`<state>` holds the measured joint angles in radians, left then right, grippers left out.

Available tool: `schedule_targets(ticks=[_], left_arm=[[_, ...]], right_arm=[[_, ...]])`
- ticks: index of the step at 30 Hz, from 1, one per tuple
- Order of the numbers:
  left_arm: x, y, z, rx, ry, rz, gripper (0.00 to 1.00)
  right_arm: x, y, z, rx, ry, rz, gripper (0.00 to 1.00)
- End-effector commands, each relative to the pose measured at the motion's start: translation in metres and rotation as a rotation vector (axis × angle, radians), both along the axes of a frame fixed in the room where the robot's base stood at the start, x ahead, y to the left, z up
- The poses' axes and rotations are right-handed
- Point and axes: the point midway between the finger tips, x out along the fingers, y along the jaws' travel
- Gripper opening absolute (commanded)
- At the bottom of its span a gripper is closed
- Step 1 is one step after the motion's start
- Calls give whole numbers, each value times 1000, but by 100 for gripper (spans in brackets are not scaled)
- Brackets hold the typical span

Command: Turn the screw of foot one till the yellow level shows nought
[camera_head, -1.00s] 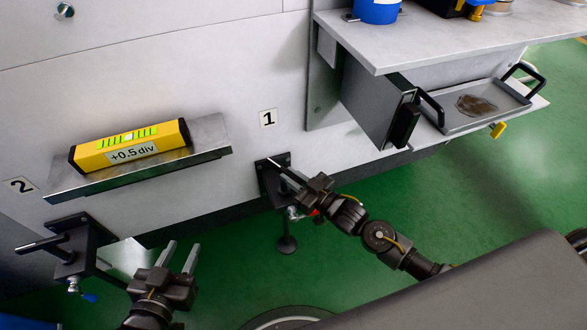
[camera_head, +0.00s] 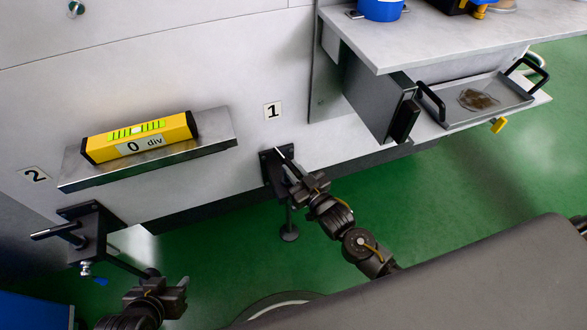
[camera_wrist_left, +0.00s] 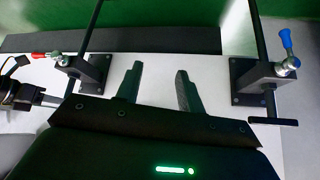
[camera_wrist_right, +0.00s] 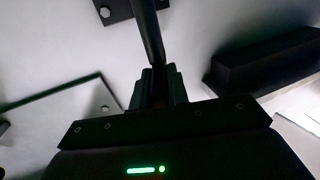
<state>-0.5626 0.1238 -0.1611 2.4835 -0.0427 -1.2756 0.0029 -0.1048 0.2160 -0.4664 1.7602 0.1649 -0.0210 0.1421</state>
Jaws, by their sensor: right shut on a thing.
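The yellow level (camera_head: 140,138) lies on a metal ledge (camera_head: 215,145), and its label reads "0 div". Foot one (camera_head: 270,172) is the dark bracket under the "1" plate (camera_head: 272,111). My right gripper (camera_head: 297,178) is shut on the screw's handle bar at foot one; the right wrist view shows the dark bar (camera_wrist_right: 148,35) between its fingers (camera_wrist_right: 156,88). My left gripper (camera_wrist_left: 158,88) is open and empty, seen between the two feet in its wrist view. In the head view it is low at the left, near foot two (camera_head: 88,235).
Foot two has a blue lever (camera_wrist_left: 286,38); foot one has a red one (camera_wrist_left: 40,55). A shelf (camera_head: 450,35) with a blue container (camera_head: 380,8) and a tray (camera_head: 480,103) stand at upper right. Green floor (camera_head: 450,190) is open at right.

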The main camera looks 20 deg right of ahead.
Motion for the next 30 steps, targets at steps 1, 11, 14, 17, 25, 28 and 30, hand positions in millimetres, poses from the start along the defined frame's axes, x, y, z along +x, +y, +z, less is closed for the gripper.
schedule_targets(ticks=[1, 11, 14, 17, 25, 28, 30], left_arm=[[0, 0, 0, 0, 0, 0, 38], [0, 0, 0, 0, -2, 0, 38], [0, 0, 0, 0, -2, 0, 38], [0, 0, 0, 0, -2, 0, 38], [-16, 10, -6, 24, 101, 25, 38], [-25, 15, -9, 36, 154, 39, 38], [-30, 18, -10, 42, 184, 48, 38]], right_arm=[[0, 0, -1, 0, 1, 1, 0], [0, 0, 0, 0, 0, 1, 38], [0, 0, 0, 0, 0, 1, 38], [-1, 0, 0, 0, 0, 1, 38], [-35, -12, 0, 0, 3, 1, 38], [-55, -18, 0, 0, 4, 1, 38], [-68, -23, 0, 0, 3, 1, 38]])
